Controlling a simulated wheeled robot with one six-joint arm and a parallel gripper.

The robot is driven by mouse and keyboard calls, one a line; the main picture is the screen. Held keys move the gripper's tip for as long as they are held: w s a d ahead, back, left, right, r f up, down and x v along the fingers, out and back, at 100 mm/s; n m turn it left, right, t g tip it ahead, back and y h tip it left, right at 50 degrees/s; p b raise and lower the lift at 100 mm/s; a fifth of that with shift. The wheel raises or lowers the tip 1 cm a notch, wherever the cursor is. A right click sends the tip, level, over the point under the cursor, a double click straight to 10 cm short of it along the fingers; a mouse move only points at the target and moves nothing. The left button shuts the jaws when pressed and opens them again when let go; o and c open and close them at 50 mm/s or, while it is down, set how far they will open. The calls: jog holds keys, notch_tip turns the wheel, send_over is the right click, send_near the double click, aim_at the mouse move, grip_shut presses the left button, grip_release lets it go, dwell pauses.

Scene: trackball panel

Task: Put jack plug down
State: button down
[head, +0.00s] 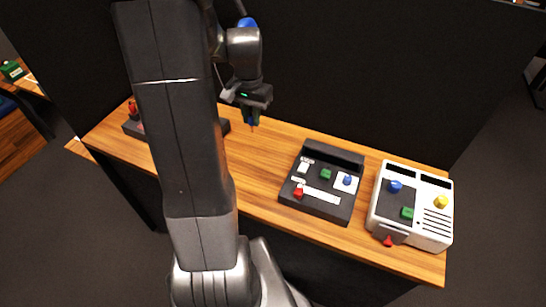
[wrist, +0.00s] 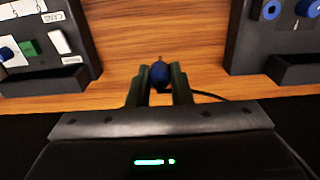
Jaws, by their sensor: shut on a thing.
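The jack plug (wrist: 159,75) is dark blue with a thin tip that points away from me in the wrist view. My gripper (wrist: 159,88) is shut on it, with one finger on each side. A dark cable runs from near the plug off to the right in the wrist view. In the head view my gripper (head: 252,117) is over the back of the wooden table (head: 255,160), and the plug there is small and mostly hidden by the fingers. I cannot tell exactly how high the plug is above the wood.
A black panel (head: 319,203) with red, green and blue controls stands right of my gripper. A white panel (head: 418,238) stands at the table's right end. Another dark panel (head: 131,128) is partly hidden behind my arm at the left. Bare wood lies between the panels.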

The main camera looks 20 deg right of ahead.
notch_tip(320, 180, down, 10)
dwell(0.5)
jog(key=shift+f+b, duration=0.35)
jog(key=shift+f, duration=0.25)
jog(key=c, duration=1.3)
grip_release()
jog(key=shift+r, duration=0.1)
jog(key=shift+r+p, duration=0.5)
jog(key=shift+p, duration=0.1)
notch_tip(320, 180, up, 12)
jog(key=shift+r, duration=0.1)
